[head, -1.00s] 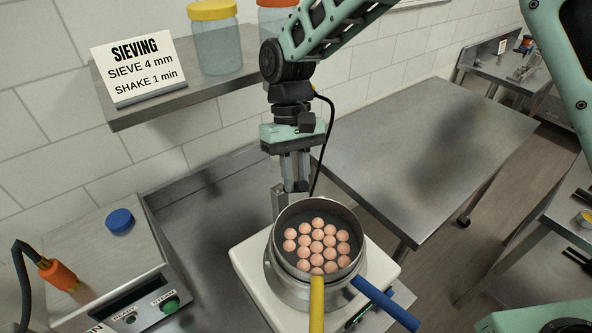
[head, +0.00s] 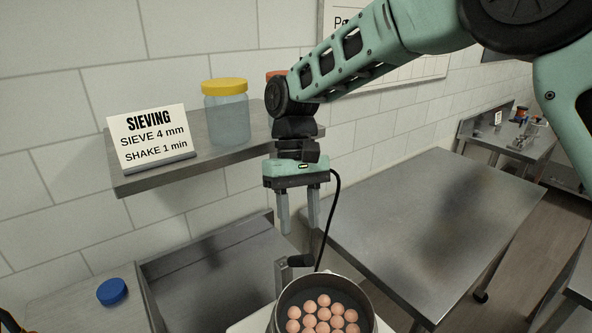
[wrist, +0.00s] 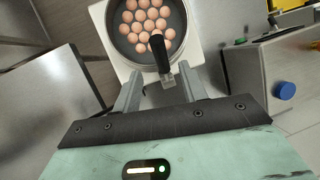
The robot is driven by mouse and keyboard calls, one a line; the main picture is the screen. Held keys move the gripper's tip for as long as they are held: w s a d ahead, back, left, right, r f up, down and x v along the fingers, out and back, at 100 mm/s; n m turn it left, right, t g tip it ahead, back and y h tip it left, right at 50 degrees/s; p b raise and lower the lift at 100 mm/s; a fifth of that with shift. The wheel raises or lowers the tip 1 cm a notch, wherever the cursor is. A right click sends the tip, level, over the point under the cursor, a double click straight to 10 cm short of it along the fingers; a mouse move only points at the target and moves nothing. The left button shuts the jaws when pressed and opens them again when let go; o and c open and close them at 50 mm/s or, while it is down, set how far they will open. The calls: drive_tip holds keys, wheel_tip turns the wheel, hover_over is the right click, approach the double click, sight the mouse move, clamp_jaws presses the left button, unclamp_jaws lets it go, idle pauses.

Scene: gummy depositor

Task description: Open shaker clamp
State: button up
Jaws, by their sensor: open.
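The shaker's sieve pan (head: 282,308) is a round metal pan holding several pink balls; it also shows in the wrist view (wrist: 183,30). The clamp shows in the wrist view as a dark lever (wrist: 161,57) rising from a grey bracket (wrist: 168,80) at the pan's edge. Its dark end overlaps the pan in the picture; whether it presses on the rim I cannot tell. In the head view a grey upright clamp post (head: 283,274) stands behind the pan. My gripper (head: 300,228) is open and empty above the post. In the wrist view its fingers (wrist: 160,76) straddle the clamp in the picture, apart from it.
A wall shelf (head: 170,178) with a sieving sign (head: 150,138) and a yellow-lidded jar (head: 227,118) is behind my gripper. A box with a blue knob (head: 112,292) is at the left. A bare steel table (head: 430,215) is at the right.

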drive_tip(key=b+v, duration=0.2)
drive_tip(key=v, duration=0.9)
drive_tip(key=shift+r, duration=0.1)
